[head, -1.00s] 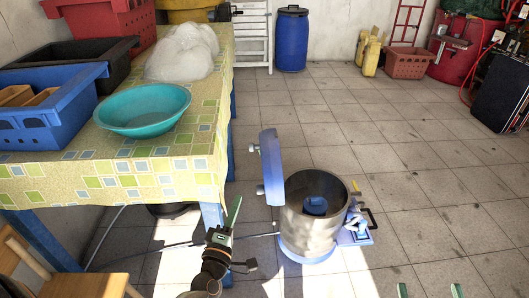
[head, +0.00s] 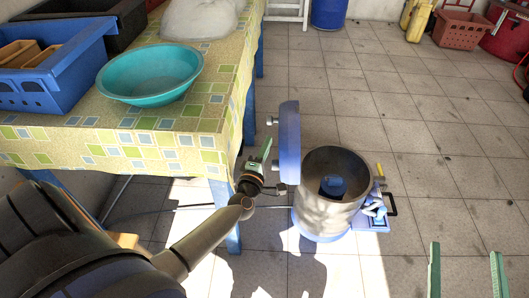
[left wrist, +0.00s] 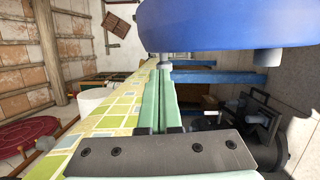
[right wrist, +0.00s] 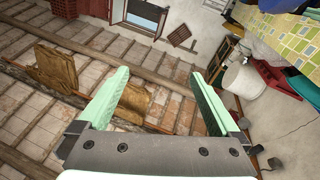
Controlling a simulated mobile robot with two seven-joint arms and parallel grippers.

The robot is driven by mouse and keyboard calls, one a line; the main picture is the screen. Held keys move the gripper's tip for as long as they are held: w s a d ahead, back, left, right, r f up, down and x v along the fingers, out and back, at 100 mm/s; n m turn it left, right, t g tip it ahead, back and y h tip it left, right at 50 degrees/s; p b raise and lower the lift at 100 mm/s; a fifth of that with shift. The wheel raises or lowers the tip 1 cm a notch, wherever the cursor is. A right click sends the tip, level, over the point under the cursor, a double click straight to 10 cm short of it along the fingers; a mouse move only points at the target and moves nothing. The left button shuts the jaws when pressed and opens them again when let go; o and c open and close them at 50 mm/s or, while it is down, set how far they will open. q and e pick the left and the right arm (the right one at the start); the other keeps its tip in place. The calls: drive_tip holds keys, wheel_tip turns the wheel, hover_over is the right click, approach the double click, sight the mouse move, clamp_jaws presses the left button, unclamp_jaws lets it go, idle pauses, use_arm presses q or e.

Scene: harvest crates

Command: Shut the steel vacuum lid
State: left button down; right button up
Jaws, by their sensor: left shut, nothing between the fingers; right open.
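The steel vacuum pot (head: 329,205) stands on the floor right of the table, its mouth open, with a blue piece inside. Its blue lid (head: 289,140) stands upright on the pot's left side. My left gripper (head: 266,148) is shut and empty, just left of the lid, beside its outer face. In the left wrist view the lid (left wrist: 230,22) fills the top, close beyond the shut fingers (left wrist: 165,75); I cannot tell whether they touch. My right gripper (head: 466,250) is open and empty at the lower right; its spread fingers show in the right wrist view (right wrist: 160,80).
The table (head: 130,150) with a patterned cloth stands close left of my left gripper. It holds a teal bowl (head: 150,72) and a blue crate (head: 60,75). A blue and black clamp part (head: 374,208) sits on the pot's right.

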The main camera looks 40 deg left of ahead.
use_arm(q)
drive_tip(key=b+x, duration=0.1)
drive_tip(key=x, duration=0.3)
drive_tip(key=shift+w+a, duration=0.1)
drive_tip(key=shift+w, duration=0.2)
use_arm(e)
wheel_tip(320, 180, up, 6)
drive_tip(key=s+n+t+y, duration=0.1)
drive_tip(key=t+y, duration=0.1)
drive_tip(key=shift+s+a+r+n, duration=0.2)
drive_tip(key=shift+s+a+n, duration=0.05)
drive_tip(key=shift+n, duration=0.15)
